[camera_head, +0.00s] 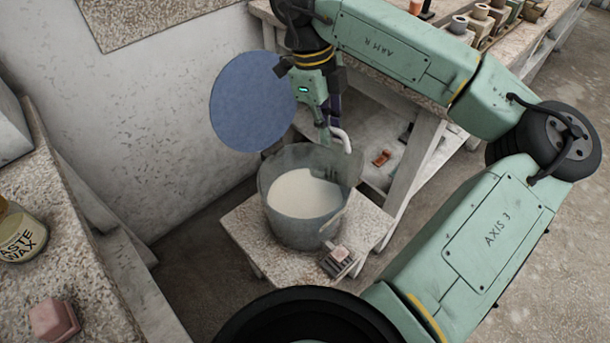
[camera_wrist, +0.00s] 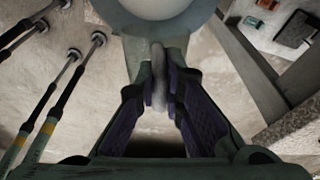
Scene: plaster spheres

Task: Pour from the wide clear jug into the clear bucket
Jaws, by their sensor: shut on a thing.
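The clear bucket (camera_head: 290,229) stands on a small speckled stool, with a pool of white liquid showing within its walls. My gripper (camera_head: 332,137) is above the bucket's back right rim. It is shut on a pale curved handle (camera_head: 345,142), which also shows between the fingers (camera_wrist: 160,95) in the wrist view. I take this to be the handle of the wide clear jug (camera_wrist: 155,8), whose pale rounded body shows at the wrist view's top edge. In the head view the jug's clear wall is hard to separate from the bucket. I cannot tell its tilt or whether liquid is flowing.
The stool (camera_head: 245,228) also bears a small blocky item (camera_head: 338,261) at its front. A blue disc (camera_head: 252,102) is behind the bucket, near the wall. A workbench (camera_head: 400,82) is at the back right. A left bench (camera_head: 95,290) holds a wax tin (camera_head: 22,236) and a pink block (camera_head: 53,320).

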